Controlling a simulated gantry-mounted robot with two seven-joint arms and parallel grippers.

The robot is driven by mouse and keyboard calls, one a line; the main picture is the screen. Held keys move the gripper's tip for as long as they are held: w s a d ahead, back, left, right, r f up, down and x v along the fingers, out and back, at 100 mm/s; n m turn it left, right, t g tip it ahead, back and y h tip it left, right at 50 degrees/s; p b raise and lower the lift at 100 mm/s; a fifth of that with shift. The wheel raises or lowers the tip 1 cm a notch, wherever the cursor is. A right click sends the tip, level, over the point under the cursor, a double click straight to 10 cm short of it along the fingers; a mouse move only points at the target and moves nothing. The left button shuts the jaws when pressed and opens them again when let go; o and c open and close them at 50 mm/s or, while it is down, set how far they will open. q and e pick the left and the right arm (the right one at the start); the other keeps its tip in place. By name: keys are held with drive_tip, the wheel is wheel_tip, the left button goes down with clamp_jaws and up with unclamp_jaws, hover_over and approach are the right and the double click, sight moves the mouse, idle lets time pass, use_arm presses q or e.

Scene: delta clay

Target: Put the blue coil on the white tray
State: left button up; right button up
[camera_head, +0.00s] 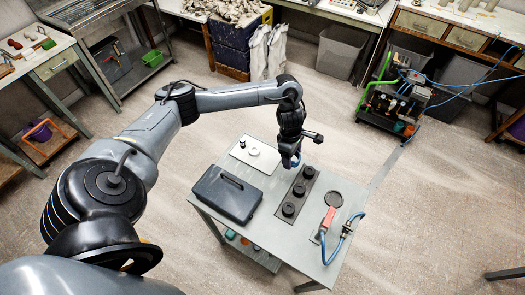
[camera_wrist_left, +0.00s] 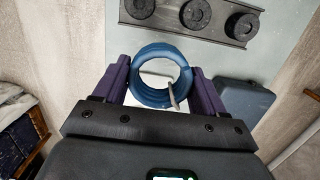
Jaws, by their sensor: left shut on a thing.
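In the left wrist view the blue coil (camera_wrist_left: 151,97) is a ring of several turns between the two purple fingers. The fingers cover its sides. The white tray (camera_head: 267,167) lies flat at the table's back left, left of the gripper. A white ring-shaped piece and a small dark piece are on it. My right gripper is in neither view.
A dark case (camera_head: 228,193) lies on the table in front of the tray. A dark rack (camera_head: 279,211) with three black round pieces is right of it.

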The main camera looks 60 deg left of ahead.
use_arm(q)
hover_over(270, 160)
drive_tip(key=f, duration=0.6)
drive_tip(key=shift+s+a, duration=0.15)
drive_tip(key=shift+s, duration=0.05)
drive_tip(key=shift+f, duration=2.1)
drive_tip(key=shift+f, duration=0.15)
drive_tip(key=o, duration=1.1)
